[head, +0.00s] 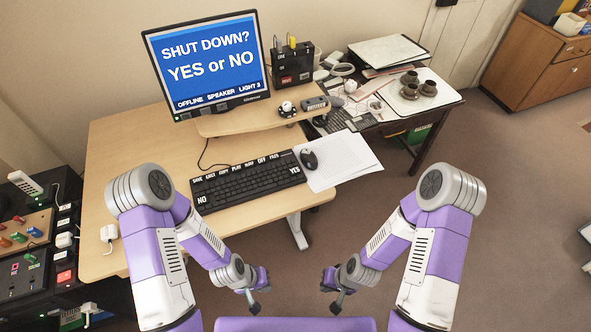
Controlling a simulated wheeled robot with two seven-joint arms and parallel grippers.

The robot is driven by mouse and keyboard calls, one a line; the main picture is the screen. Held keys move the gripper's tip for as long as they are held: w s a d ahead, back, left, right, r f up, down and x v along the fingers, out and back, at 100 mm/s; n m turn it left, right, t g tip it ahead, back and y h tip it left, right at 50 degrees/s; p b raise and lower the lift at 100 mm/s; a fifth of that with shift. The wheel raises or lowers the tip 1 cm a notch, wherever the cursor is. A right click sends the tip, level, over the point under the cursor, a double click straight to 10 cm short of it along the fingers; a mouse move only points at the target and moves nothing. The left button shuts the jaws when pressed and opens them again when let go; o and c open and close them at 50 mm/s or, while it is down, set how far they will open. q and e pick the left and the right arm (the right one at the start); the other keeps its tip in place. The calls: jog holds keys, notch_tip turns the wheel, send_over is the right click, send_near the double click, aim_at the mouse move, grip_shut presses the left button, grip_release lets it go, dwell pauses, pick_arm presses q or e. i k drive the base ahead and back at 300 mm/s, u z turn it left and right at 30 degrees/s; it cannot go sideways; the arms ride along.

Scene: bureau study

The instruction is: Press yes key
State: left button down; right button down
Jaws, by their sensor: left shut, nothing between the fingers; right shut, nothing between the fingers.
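The black keyboard (245,185) lies on the wooden desk (130,150) in the head view. Its yes key (295,170) is at the right end, with white "YES" lettering. A key marked "NO" (202,199) is at the left end. The monitor (207,62) shows "SHUT DOWN? YES or NO" on blue. My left gripper (256,306) is shut and empty, in front of the desk and below the keyboard in the picture. My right gripper (338,308) is shut and empty, to the right of it. Both are well apart from the keyboard.
A mouse (309,160) sits on white paper (345,163) right of the keyboard. A raised shelf (240,120) stands under the monitor. A side table with brown cups (410,78) is at the back right. A panel with switches (25,240) is at the left.

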aim_at(294, 171)
jog(key=z, duration=2)
jog(key=i, duration=1.4)
jog(key=u, duration=2.25)
